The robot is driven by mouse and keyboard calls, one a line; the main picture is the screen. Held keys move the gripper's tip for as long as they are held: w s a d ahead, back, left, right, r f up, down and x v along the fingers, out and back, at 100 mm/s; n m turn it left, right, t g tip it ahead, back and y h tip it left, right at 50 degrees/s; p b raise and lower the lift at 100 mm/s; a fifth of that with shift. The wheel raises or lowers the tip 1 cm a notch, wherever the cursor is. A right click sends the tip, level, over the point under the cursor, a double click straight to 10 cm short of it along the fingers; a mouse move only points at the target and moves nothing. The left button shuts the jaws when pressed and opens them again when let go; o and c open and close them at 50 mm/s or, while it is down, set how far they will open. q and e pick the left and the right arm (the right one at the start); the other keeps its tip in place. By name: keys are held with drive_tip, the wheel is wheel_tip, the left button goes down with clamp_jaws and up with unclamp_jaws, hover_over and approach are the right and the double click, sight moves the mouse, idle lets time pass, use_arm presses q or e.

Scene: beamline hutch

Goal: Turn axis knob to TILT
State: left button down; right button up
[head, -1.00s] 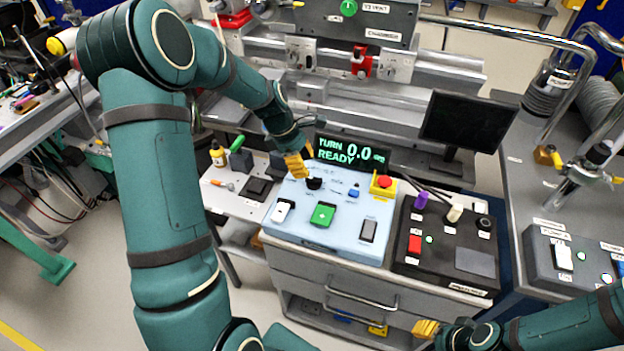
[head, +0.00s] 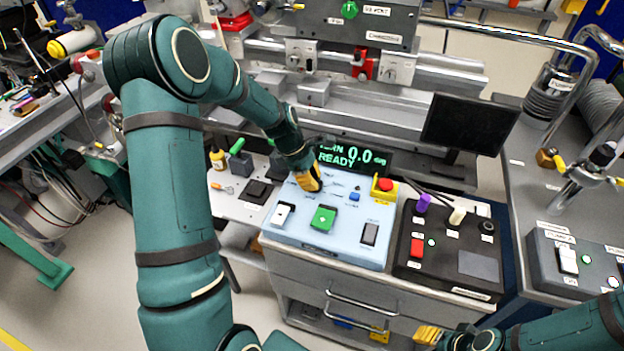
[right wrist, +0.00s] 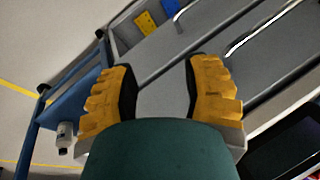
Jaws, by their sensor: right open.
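The light blue control panel (head: 290,237) sits on the grey cabinet, with a display (head: 350,158) behind it reading "0.0" and "READY". A dark knob at the panel's back left, seen earlier, is now hidden behind my left gripper. My left gripper (head: 309,182) points down over that spot with its yellow fingers close together in the picture. I cannot tell whether it touches the knob or how far its jaws are apart. My right gripper (head: 427,334) is low in front of the cabinet; the right wrist view shows it open and empty (right wrist: 160,88).
A black box (head: 470,235) with controls stands to the right. A dark monitor (head: 468,124) stands behind.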

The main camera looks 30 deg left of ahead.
idle(0.3)
